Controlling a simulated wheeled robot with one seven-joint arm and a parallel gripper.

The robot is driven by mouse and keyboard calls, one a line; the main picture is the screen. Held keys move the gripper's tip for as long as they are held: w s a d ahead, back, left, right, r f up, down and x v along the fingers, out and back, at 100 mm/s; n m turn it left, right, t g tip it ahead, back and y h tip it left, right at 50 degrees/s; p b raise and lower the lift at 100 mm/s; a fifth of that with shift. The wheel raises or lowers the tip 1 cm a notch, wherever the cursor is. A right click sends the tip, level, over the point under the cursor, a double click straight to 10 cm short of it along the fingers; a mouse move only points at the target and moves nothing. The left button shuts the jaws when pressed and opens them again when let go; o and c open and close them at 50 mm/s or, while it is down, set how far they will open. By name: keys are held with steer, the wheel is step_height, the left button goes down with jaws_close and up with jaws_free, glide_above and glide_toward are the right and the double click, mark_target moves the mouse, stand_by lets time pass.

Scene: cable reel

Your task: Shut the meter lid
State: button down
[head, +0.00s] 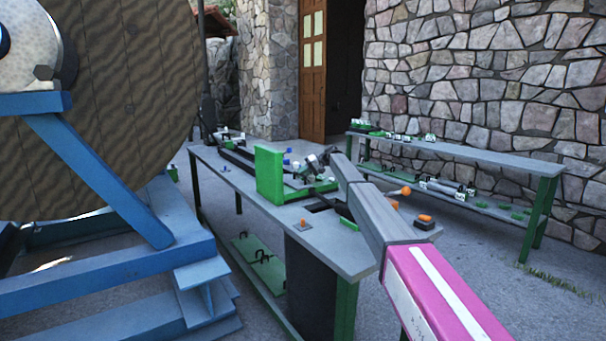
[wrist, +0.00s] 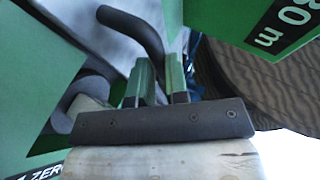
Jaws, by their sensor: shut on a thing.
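The meter is a green housing on the grey workbench. Its green lid (head: 268,175) appears as a panel standing upright, so it looks open. In the wrist view a green panel (wrist: 235,25) marked "30 m" fills the top right. My gripper (head: 318,160) is just right of the upright panel, above the bench. In the wrist view its two fingers (wrist: 160,80) are close together at a dark curved handle (wrist: 135,25), and shut on it. The exact contact is hidden behind the fingers.
The bench (head: 345,255) carries small orange and blue parts near my arm. A large cable reel (head: 110,110) on a blue frame (head: 95,180) stands at the left. A second bench (head: 460,155) stands by the stone wall. Paving between the benches is clear.

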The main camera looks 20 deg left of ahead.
steer(key=c, duration=1.1)
jaws_free()
steer(key=shift+w+d+f, duration=0.15)
steer(key=shift+d+f, duration=0.05)
steer(key=shift+f, duration=0.25)
steer(key=shift+w+d+f, duration=0.1)
steer(key=shift+d+f, duration=0.05)
steer(key=shift+f, duration=0.3)
steer(key=shift+d+r, duration=0.1)
steer(key=shift+r, duration=0.05)
steer(key=v, duration=0.7)
steer(key=r+v, duration=0.1)
steer(key=v, duration=0.2)
steer(key=shift+r, duration=0.15)
steer(key=shift+w+d, duration=0.1)
